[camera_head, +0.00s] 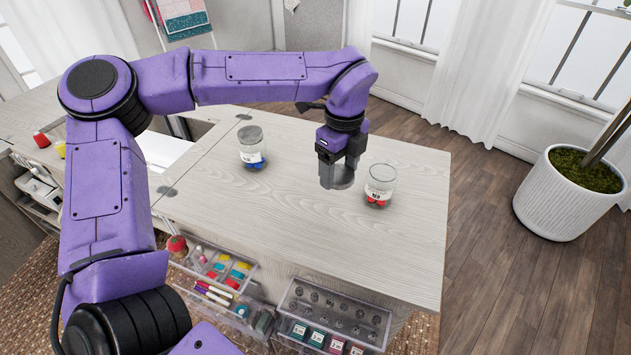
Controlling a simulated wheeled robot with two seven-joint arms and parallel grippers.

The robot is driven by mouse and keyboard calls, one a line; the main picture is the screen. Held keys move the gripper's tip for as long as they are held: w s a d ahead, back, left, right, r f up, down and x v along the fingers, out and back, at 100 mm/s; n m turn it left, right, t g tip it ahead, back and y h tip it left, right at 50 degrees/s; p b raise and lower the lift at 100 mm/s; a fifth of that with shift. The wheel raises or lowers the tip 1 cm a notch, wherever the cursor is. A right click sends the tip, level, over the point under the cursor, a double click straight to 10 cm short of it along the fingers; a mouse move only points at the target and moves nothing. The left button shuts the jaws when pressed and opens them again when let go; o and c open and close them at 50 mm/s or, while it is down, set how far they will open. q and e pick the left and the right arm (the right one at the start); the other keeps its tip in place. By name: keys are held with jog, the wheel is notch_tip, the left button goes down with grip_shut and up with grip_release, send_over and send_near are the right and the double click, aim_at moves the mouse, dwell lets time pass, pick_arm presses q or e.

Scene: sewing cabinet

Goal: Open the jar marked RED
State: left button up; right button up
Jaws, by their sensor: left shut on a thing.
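The jar marked RED (380,184) stands upright on the right part of the wooden tabletop. It is clear, with a white label and red pieces at the bottom. Its top shows a clear rim with no grey lid on it. My left gripper (339,170) points down just left of this jar. It is shut on a round grey lid (342,183), low over the tabletop; I cannot tell if the lid touches the wood. My right gripper is not in view.
A second jar (251,148) with blue pieces and a grey lid stands further left on the tabletop (290,215). Clear organizers (332,316) with sewing supplies sit below the front edge. The tabletop's front middle is bare. A potted plant (569,192) stands on the floor at right.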

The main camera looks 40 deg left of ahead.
pick_arm(q)
jog(key=n, duration=0.3)
jog(key=shift+a+n, duration=0.2)
jog(key=shift+n, duration=0.2)
jog(key=n, duration=0.4)
jog(key=shift+s+a+r+n+b, duration=0.1)
jog(key=shift+a+r+n+b, duration=0.1)
jog(key=shift+r+n+b, duration=0.15)
jog(key=shift+n, duration=0.55)
jog(key=shift+w+a+f, duration=0.1)
jog(key=shift+w+a, duration=0.05)
jog(key=shift+w, duration=0.15)
jog(key=w+a+f+p, duration=0.1)
jog(key=w+f, duration=0.2)
jog(key=w, duration=0.1)
jog(key=w+a+f+p, duration=0.1)
jog(key=w+a+f, duration=0.1)
jog(key=w+f, duration=0.1)
jog(key=w+a+f+p, duration=0.1)
jog(key=w+a+f, duration=0.1)
jog(key=w, duration=0.3)
jog(key=shift+a+f+p, duration=0.15)
jog(key=shift+f+p, duration=0.25)
jog(key=shift+f, duration=0.35)
notch_tip(320, 180, down, 3)
jog(key=shift+w+f, duration=0.1)
jog(key=shift+f, duration=0.3)
jog(key=o, duration=1.2)
jog(key=shift+r, duration=0.1)
jog(key=shift+c, duration=0.2)
